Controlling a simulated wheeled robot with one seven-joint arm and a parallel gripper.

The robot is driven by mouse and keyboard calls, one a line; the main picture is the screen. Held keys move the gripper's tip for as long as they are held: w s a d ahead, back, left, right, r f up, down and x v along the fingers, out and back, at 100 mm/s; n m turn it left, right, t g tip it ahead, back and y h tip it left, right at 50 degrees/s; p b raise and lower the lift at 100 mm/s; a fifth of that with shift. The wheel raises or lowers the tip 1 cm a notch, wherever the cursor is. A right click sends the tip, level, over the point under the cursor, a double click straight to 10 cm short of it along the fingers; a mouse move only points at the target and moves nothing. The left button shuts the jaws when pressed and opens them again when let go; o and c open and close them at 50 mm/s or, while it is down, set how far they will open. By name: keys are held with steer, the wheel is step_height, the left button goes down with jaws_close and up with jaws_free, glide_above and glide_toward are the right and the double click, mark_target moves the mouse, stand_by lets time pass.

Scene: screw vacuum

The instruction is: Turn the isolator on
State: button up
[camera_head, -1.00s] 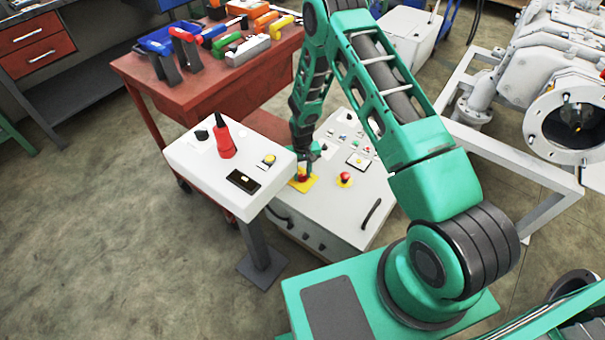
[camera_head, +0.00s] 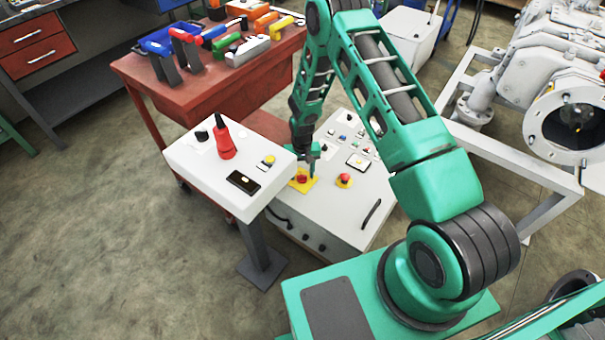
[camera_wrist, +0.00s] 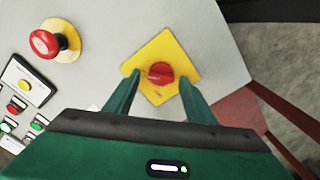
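The isolator is a red rotary knob (camera_wrist: 160,74) on a yellow square plate (camera_wrist: 157,47), set on the white top of a control cabinet. It also shows in the head view (camera_head: 301,178), in front of my gripper's tip. In the wrist view my gripper (camera_wrist: 159,77) is open, with one green finger on each side of the knob. A gap shows between the knob and both fingers. In the head view my gripper (camera_head: 307,168) points down over the plate; the arm hides part of the cabinet top.
A red emergency-stop button (camera_wrist: 45,43) on a yellow base stands left of the isolator in the wrist view, near panels of small buttons (camera_wrist: 20,105). A white pedestal box (camera_head: 205,165) with a red handle stands left of the cabinet. A red tool table (camera_head: 215,85) stands behind.

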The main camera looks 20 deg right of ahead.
steer(key=shift+s, duration=0.1)
steer(key=shift+r, duration=0.1)
step_height(320, 180, up, 10)
steer(key=shift+r, duration=0.25)
stand_by(0.7)
steer(key=s+d+r+m, duration=0.1)
steer(key=s+d+r, duration=0.35)
steer(key=r, duration=0.35)
steer(key=s+d+r+h, duration=0.1)
steer(key=s+d+r, duration=0.3)
steer(key=r, duration=0.5)
steer(key=s+d+r+m, duration=0.1)
steer(key=s+d+r, duration=0.2)
steer(key=d+r, duration=0.4)
steer(key=s+r, duration=0.4)
steer(key=s, duration=0.5)
steer(key=s+d+r+m, duration=0.1)
steer(key=s+r, duration=0.3)
steer(key=s, duration=0.6)
steer(key=s+d+r+m+y, duration=0.1)
steer(key=s+r, duration=0.4)
steer(key=s, duration=0.4)
steer(key=shift+s, duration=0.25)
